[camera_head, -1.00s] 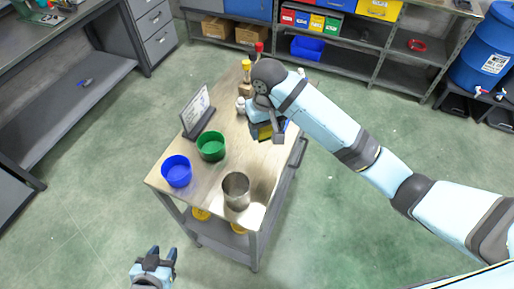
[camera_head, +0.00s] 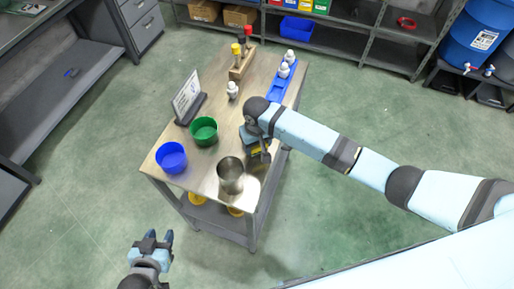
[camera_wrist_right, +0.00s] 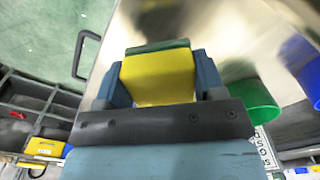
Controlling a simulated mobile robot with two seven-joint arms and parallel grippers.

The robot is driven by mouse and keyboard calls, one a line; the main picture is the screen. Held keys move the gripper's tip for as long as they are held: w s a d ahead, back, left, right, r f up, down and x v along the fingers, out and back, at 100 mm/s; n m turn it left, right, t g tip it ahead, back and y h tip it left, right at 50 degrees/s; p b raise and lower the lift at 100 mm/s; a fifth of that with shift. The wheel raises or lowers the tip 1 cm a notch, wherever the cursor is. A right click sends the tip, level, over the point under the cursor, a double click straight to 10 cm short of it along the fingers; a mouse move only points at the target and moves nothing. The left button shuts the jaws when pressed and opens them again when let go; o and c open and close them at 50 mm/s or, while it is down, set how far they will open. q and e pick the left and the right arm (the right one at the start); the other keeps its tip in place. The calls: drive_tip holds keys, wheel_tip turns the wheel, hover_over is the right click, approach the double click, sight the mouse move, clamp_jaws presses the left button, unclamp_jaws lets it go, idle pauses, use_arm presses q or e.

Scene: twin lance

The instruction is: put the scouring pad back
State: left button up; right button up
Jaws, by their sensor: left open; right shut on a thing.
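The scouring pad is a yellow block with a green layer, best seen in the right wrist view (camera_wrist_right: 160,77). My right gripper (camera_head: 257,150) is shut on it and holds it over the right side of the table (camera_head: 262,75). In the head view only a little yellow of the pad shows below the gripper. A metal cup (camera_head: 230,176) stands just to the left and nearer the front. My left gripper (camera_head: 152,241) is open and empty, off the table at lower left. I cannot tell whether the pad touches the tabletop.
A blue bowl (camera_head: 171,158), a green bowl (camera_head: 204,131) and a standing sign (camera_head: 187,98) are on the left side. A white bottle (camera_head: 232,90), a wooden rack (camera_head: 241,66) and a blue tray (camera_head: 279,85) with white bottles are farther back.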

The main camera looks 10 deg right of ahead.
drive_tip(key=shift+f, duration=1.7)
drive_tip(key=shift+f, duration=0.1)
drive_tip(key=o, duration=0.9)
drive_tip(key=shift+c, duration=0.2)
wheel_tip(320, 180, up, 12)
drive_tip(key=shift+f+b, duration=0.15)
drive_tip(key=shift+b, duration=0.15)
drive_tip(key=shift+r, duration=0.3)
drive_tip(key=shift+s+f, duration=0.1)
